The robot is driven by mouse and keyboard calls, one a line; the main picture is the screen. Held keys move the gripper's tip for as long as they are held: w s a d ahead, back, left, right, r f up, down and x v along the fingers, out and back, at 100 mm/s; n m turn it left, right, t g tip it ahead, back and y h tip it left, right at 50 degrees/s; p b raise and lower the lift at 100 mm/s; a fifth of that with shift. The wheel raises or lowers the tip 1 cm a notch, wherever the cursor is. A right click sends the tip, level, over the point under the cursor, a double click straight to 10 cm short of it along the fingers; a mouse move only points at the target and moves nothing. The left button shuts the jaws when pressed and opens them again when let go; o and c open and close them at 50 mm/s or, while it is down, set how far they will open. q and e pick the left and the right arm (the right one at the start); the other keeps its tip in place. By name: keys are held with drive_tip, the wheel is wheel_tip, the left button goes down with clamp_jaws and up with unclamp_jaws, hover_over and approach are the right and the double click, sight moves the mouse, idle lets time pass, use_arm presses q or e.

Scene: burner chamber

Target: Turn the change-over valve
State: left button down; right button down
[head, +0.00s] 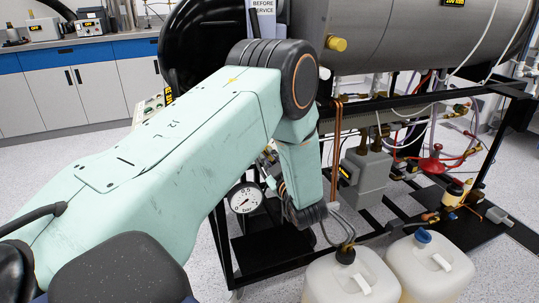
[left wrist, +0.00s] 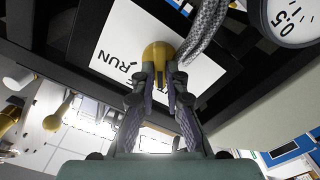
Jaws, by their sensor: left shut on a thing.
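The change-over valve shows in the left wrist view as a rounded yellow handle (left wrist: 157,52) in front of a white label plate (left wrist: 117,42) with the word RUN on it. My left gripper (left wrist: 161,74) has its two fingers closed on the handle, one on each side. Only the top of the handle shows above the fingertips. In the head view my left arm reaches down in front of the dark frame and hides the valve and the fingers. My right gripper is in neither view.
A pressure gauge (head: 244,198) sits left of my forearm; a dial (left wrist: 292,18) and a braided hose (left wrist: 206,30) lie close to my fingers. Two jerrycans (head: 340,282) (head: 438,270) stand in front of the black frame (head: 232,262). A grey tank (head: 390,35) lies above.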

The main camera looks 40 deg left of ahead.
use_arm(q)
drive_tip(key=m+p, duration=0.2)
drive_tip(key=m, duration=0.1)
drive_tip(key=shift+r, duration=0.15)
drive_tip(key=shift+w+d+m+p, duration=0.1)
drive_tip(key=shift+m+p, duration=1.05)
drive_tip(key=shift+m, duration=0.75)
drive_tip(key=c, duration=1.4)
unclamp_jaws()
drive_tip(key=v, duration=1.2)
